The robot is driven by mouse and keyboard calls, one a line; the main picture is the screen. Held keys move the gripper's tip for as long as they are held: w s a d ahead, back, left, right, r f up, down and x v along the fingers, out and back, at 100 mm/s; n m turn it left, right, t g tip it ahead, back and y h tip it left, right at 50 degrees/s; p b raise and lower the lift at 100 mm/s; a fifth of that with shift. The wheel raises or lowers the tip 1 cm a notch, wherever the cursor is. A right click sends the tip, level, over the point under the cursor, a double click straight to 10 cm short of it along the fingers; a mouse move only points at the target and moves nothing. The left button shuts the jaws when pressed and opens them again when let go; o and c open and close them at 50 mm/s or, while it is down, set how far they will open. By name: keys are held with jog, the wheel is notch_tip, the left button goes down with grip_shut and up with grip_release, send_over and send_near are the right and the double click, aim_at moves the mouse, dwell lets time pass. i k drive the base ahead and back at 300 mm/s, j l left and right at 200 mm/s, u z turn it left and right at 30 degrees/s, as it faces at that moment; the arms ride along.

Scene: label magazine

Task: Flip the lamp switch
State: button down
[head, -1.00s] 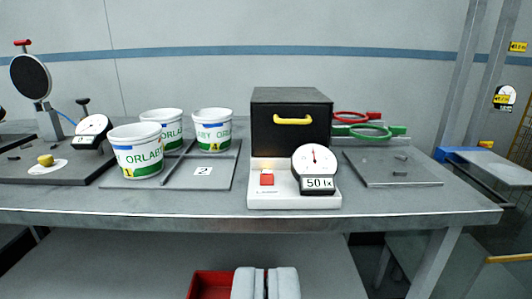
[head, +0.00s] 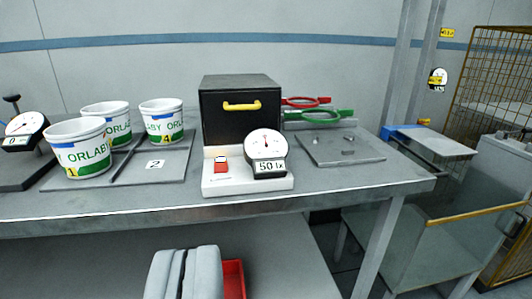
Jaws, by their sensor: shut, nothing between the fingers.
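The lamp switch is a small red rocker (head: 221,165) on the left of a white base (head: 218,185), in front of a black box. Its exact position is too small to tell. A round white dial (head: 266,144) with a "50 lx" readout stands on the right of the same base. My gripper (head: 186,250), two grey fingers, shows at the bottom edge left of centre. It is shut and empty, lower in the picture than the switch and apart from it.
The black box (head: 220,125) has a yellow handle. Several white tubs (head: 78,150) stand on the left. Red and green rings (head: 325,117) lie behind a grey plate (head: 350,158) on the right. The bench's front edge (head: 120,211) crosses below the base. A red bin (head: 234,280) shows beside my gripper.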

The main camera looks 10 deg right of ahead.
aim_at(221, 167)
jog(key=i+j+z, duration=0.15)
jog(key=j+z, duration=0.2)
jog(key=j, duration=0.25)
jog(key=i+j+z, duration=0.15)
jog(key=j+z, duration=0.15)
jog(key=j, duration=0.3)
jog(key=j+z, duration=0.35)
jog(key=j, duration=0.3)
